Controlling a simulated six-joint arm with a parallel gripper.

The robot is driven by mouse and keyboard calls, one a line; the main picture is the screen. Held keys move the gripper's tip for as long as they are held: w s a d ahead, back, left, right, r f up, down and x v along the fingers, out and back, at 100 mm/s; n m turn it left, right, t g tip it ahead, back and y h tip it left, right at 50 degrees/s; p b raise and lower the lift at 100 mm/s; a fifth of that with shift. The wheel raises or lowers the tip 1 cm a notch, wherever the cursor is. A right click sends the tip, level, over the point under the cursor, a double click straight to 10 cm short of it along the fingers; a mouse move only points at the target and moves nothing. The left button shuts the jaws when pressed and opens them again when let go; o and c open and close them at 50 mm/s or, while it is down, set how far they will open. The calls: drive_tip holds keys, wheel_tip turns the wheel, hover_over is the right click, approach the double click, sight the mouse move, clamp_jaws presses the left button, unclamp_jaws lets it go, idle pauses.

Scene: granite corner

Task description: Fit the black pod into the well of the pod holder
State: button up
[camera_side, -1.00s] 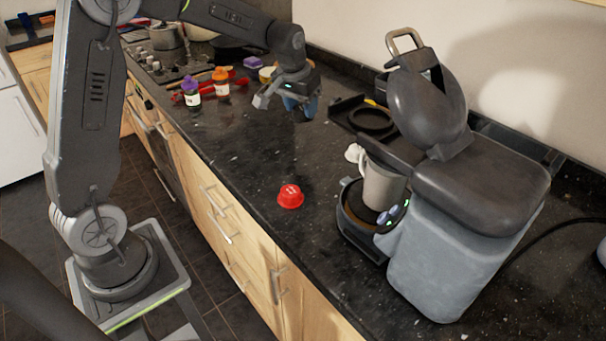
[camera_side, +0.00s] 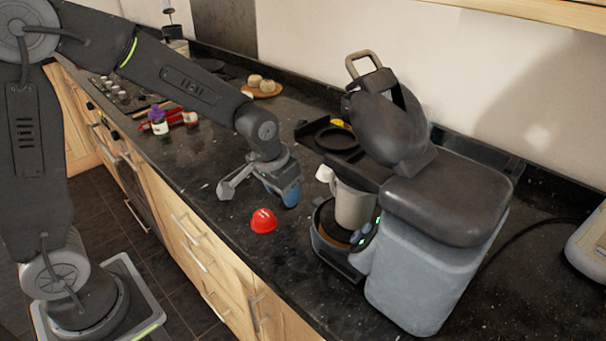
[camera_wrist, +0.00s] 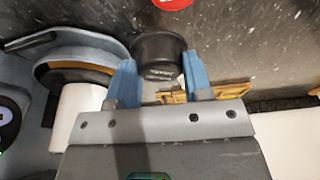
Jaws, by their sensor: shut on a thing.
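The black pod (camera_wrist: 158,50) is a short dark cylinder with small pale lettering on its side. It sits between the two blue fingers of my gripper (camera_wrist: 160,72) in the wrist view, and they are shut on it. In the side view my gripper (camera_side: 285,190) is above the counter, between the red pod and the coffee machine's mug; the black pod cannot be made out there. The pod holder (camera_side: 340,149) is a black tray with a round well, sticking out from the coffee machine beyond my gripper. Its well looks empty. The holder is not clear in the wrist view.
The coffee machine (camera_side: 440,195) stands at right with its lid raised. A mug (camera_side: 352,205) stands on its drip tray. A red pod (camera_side: 263,221) lies on the counter, also at the wrist view's top edge (camera_wrist: 172,3). Small bottles stand further back left.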

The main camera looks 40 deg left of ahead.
drive_tip(key=r, duration=0.1)
drive_tip(key=s+r, duration=0.2)
drive_tip(key=shift+a+r+m, duration=0.1)
drive_tip(key=shift+a+m, duration=0.25)
drive_tip(key=shift+m, duration=0.05)
drive_tip(key=s+d+r+m+h, duration=0.1)
drive_tip(key=r+m, duration=0.4)
drive_tip(key=r, duration=0.5)
drive_tip(key=s+d+r+m+g+h, duration=0.1)
drive_tip(key=s+d+r+m, duration=0.2)
drive_tip(key=r, duration=0.7)
drive_tip(key=m, duration=0.2)
drive_tip(key=shift+s+r+m+g+h, duration=0.15)
drive_tip(key=shift+s+m+g+h, duration=0.15)
drive_tip(key=shift+s+h, duration=0.1)
drive_tip(key=shift+w+d, duration=0.1)
drive_tip(key=shift+w, duration=0.1)
hover_over(342, 142)
drive_tip(key=s+a, duration=0.2)
drive_tip(key=s, duration=0.1)
wheel_tip(342, 142, down, 6)
drive_tip(key=shift+r, duration=0.25)
drive_tip(key=shift+w+d+f, duration=0.25)
drive_tip(key=shift+w+f, duration=0.3)
drive_tip(key=shift+w, duration=0.1)
drive_tip(key=shift+w+d+f, duration=0.25)
drive_tip(key=shift+w+f, duration=0.3)
drive_tip(key=shift+w, duration=0.1)
